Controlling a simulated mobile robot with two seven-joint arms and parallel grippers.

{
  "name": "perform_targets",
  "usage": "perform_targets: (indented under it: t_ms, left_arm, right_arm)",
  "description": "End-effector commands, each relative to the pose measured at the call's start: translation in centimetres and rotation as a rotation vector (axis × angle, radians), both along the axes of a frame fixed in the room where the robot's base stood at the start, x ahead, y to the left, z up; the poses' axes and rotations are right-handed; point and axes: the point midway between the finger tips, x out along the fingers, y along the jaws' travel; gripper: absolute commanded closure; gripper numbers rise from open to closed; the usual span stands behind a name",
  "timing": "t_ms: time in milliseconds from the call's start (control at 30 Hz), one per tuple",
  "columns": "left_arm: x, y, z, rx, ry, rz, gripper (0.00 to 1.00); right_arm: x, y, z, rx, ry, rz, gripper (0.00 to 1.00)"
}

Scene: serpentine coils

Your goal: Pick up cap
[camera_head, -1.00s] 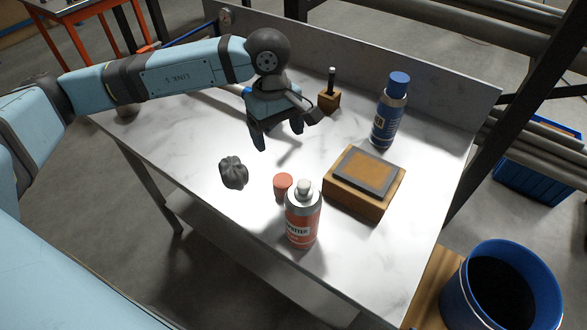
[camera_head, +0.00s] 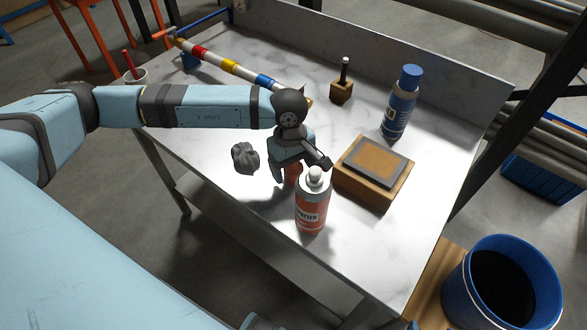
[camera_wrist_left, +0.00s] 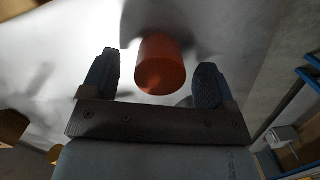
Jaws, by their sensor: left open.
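The orange-red cap (camera_head: 292,173) stands on the white marbled bench top, just behind and left of the red-and-silver spray can (camera_head: 312,205). In the head view my left gripper (camera_head: 301,170) is over it and partly hides it. In the left wrist view the cap (camera_wrist_left: 160,66) lies between the two spread fingers of my left gripper (camera_wrist_left: 157,62), with a visible gap on each side. The left gripper is open and holds nothing. The spray can is upright with its pale nozzle bare. My right gripper does not show.
A dark crumpled lump (camera_head: 246,158) lies left of the cap. A wooden block with a grey-edged top (camera_head: 372,172) is to the right.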

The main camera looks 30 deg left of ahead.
Motion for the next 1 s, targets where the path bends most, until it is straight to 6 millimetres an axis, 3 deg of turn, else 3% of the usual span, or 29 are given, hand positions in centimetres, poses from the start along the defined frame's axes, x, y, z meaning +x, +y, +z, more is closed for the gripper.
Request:
perform_targets:
  t_ms: [267,500,833,1000]
  left_arm:
    - [0.0,-0.1,-0.7,0.0,0.0,0.0,0.2]
    - [0.0,-0.1,-0.6,0.0,0.0,0.0,0.72]
    - [0.0,-0.1,-0.4,-0.001,-0.001,0.0,0.72]
    - [0.0,-0.1,0.9,-0.001,-0.002,-0.001,0.73]
  right_arm:
    - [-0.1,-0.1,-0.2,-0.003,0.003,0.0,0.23]
    - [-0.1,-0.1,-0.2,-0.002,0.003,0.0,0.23]
    - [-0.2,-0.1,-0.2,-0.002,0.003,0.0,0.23]
    - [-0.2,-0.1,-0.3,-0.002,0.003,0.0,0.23]
